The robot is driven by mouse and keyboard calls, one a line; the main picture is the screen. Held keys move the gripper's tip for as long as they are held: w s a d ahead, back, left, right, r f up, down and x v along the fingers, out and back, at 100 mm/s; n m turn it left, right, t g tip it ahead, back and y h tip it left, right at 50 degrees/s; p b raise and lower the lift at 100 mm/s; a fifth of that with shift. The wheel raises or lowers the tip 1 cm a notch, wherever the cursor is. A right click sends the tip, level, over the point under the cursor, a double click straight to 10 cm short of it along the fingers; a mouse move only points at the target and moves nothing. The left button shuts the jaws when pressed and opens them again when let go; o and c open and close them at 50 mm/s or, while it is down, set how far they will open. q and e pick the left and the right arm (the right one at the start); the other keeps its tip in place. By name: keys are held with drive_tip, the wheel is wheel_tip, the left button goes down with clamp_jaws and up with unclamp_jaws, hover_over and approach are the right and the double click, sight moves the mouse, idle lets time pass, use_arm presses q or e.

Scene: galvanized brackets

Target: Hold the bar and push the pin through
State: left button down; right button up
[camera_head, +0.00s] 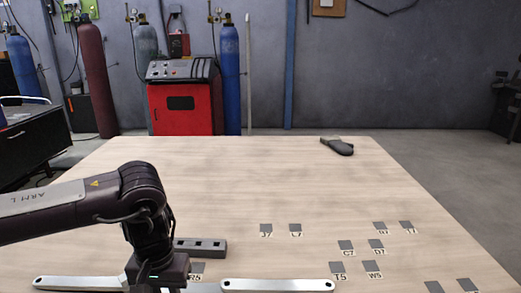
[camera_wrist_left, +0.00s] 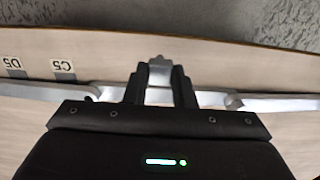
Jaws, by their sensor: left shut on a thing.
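My left arm comes in from the left in the head view, with its gripper (camera_head: 160,288) low at the front edge of the picture. In the left wrist view the gripper (camera_wrist_left: 160,88) is shut on a silver metal part (camera_wrist_left: 159,72), which seems to be part of a bar. A silver bar with a hole near its end runs to the right of the gripper (camera_head: 277,285), and another runs to its left (camera_head: 80,283). How they meet between the fingers is hidden. I cannot make out a separate pin. My right gripper is not in view.
A dark block with square holes (camera_head: 200,247) lies just behind my left gripper. Several small grey labelled squares (camera_head: 345,245) are spread over the right front of the table (camera_head: 240,185). A dark object (camera_head: 337,146) lies at the far edge. The middle is clear.

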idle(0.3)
use_arm(q)
drive_tip(key=w+d+r+m, duration=0.35)
drive_tip(key=d+m, duration=0.25)
drive_tip(key=m, duration=0.8)
drive_tip(key=w+d+r+m, duration=0.2)
drive_tip(key=w+d+m, duration=0.3)
drive_tip(key=m, duration=0.8)
drive_tip(key=shift+s+f, duration=0.1)
drive_tip(key=shift+f, duration=2.3)
